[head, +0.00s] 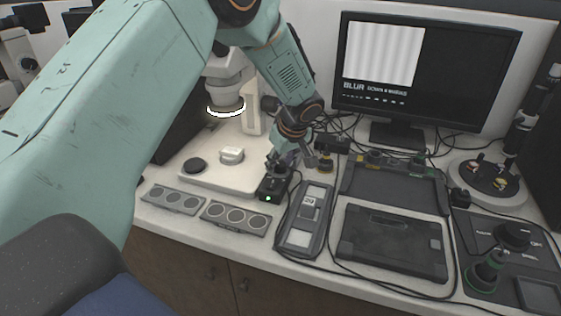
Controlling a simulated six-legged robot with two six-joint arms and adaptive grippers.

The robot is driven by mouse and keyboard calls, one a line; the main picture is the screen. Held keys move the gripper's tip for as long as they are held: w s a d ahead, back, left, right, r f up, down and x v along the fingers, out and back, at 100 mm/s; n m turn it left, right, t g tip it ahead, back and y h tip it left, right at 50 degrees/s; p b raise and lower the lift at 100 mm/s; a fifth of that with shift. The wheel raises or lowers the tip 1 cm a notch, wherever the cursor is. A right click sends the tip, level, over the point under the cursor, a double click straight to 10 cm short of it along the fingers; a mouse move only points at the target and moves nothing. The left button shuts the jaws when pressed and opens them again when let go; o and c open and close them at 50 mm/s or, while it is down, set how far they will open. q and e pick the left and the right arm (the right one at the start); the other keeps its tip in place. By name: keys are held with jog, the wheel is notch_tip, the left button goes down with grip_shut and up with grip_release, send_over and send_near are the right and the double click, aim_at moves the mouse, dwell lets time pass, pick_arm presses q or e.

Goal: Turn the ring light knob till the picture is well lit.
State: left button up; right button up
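The ring light (226,111) glows white under the microscope head at the left. A small black control box (268,197) with a lit green lamp stands on the bench to the right of the microscope base. My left gripper (279,166) points down at the top of this box, and its fingers hide the knob. I cannot tell whether the fingers touch or grip the knob. The monitor (463,75) shows pale grey and white stripes on its left part, with the word BLUR below them. My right gripper is not in view.
Two grey trays with round wells (235,217) lie at the front edge. A dark flat case (392,243), a dark tray (395,188) and loose cables fill the bench to the right.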

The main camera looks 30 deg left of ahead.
pick_arm(q)
jog(key=shift+w, duration=0.1)
jog(key=shift+c, duration=1.3)
jog(key=shift+d+r, duration=0.1)
jog(key=c, duration=0.3)
grip_shut()
jog(key=shift+m+t+b, duration=0.3)
jog(key=shift+m+b, duration=0.4)
jog(key=shift+m, duration=0.4)
jog(key=shift+m+h, duration=0.3)
jog(key=shift+m, duration=0.3)
jog(key=o, duration=0.8)
grip_release()
jog(key=shift+o, duration=0.2)
